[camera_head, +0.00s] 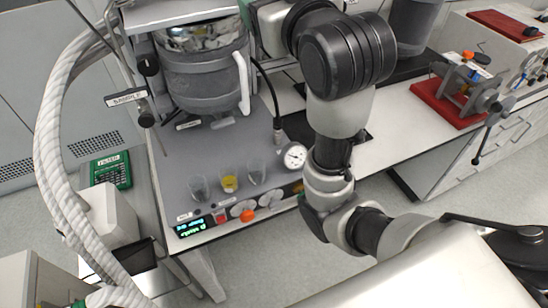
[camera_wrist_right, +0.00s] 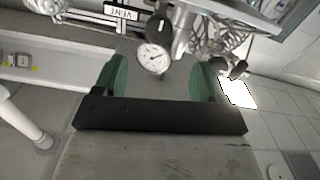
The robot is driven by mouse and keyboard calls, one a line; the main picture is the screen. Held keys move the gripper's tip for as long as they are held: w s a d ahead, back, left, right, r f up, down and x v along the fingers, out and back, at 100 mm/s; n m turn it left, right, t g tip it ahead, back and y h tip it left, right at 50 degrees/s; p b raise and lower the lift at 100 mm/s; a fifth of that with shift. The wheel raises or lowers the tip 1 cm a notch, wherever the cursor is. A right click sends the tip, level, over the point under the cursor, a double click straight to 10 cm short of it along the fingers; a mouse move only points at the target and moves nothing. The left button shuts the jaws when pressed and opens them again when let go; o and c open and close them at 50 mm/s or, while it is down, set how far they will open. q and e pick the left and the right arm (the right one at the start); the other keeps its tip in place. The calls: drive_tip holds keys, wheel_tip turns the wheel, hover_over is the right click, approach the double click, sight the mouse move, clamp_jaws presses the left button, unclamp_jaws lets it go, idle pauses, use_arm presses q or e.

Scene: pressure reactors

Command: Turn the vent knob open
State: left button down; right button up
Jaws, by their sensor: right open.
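In the right wrist view my right gripper (camera_wrist_right: 160,78) is open, with green pads on both fingers and nothing between them. A round white pressure gauge (camera_wrist_right: 153,58) shows beyond the gap between the pads. A white label (camera_wrist_right: 122,12), upside down and seemingly reading VENT, is above and left of the gauge. A dark knob-like part (camera_wrist_right: 159,22) is just above the gauge; I cannot tell for sure that it is the vent knob. In the head view the gauge (camera_head: 295,156) stands right of the reactor vessel (camera_head: 205,75). My right arm hides the gripper there. My left gripper is not in view.
The reactor's base has a front panel with a lit display (camera_head: 190,227) and an orange knob (camera_head: 247,216). Small beakers, one holding yellow liquid (camera_head: 229,183), stand on the base. A thick white hose (camera_head: 52,150) curves at left. A red tray (camera_head: 450,100) with apparatus is at right.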

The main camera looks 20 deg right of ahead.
drive_tip(key=w+f+g+b, duration=0.1)
drive_tip(key=w+f+g, duration=0.1)
drive_tip(key=f, duration=1.6)
drive_tip(key=w+d+f+g+b, duration=0.1)
drive_tip(key=f+g, duration=0.4)
drive_tip(key=f, duration=1.3)
drive_tip(key=shift+w+d+f+g+b, duration=0.3)
drive_tip(key=shift+w+b, duration=0.2)
drive_tip(key=shift+b, duration=0.25)
drive_tip(key=shift+r, duration=0.1)
